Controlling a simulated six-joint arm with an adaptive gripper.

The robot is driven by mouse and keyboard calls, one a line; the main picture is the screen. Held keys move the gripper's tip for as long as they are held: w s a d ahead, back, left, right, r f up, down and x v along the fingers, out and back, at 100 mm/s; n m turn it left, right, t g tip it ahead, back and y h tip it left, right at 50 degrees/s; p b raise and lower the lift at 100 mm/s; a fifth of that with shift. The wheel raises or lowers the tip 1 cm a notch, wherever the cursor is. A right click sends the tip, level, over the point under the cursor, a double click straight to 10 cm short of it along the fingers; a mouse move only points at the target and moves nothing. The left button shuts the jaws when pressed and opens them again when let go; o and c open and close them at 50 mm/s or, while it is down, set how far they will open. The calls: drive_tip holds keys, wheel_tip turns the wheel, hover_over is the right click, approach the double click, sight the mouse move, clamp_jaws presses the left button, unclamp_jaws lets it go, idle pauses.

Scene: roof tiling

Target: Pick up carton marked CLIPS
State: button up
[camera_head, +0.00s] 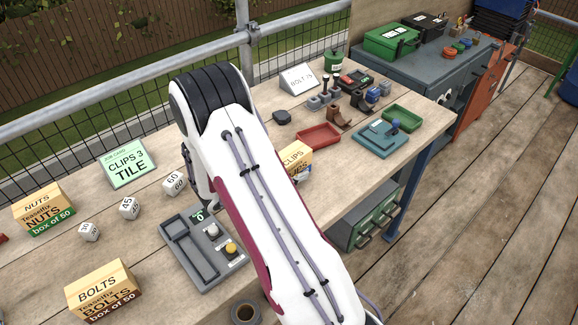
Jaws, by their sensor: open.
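The carton marked CLIPS (297,156) stands on the wooden bench, just right of my white arm link. The arm hides its left part; its top with the word CLIPS and some of its front show. My arm crosses the middle of the view and bends down behind its own link. The job card (128,164) reads CLIPS 3 TILE and stands at the back left of the bench.
Cartons marked NUTS (43,209) and BOLTS (103,291) stand at left, near numbered cubes (129,207). A grey button panel (204,249) lies left of my arm. A red tray (319,136), green tray (402,118) and blue-grey device (390,139) lie right of it.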

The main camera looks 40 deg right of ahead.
idle(0.5)
drive_tip(key=c, duration=1.6)
drive_tip(key=shift+r, duration=0.2)
drive_tip(key=shift+r, duration=4.85)
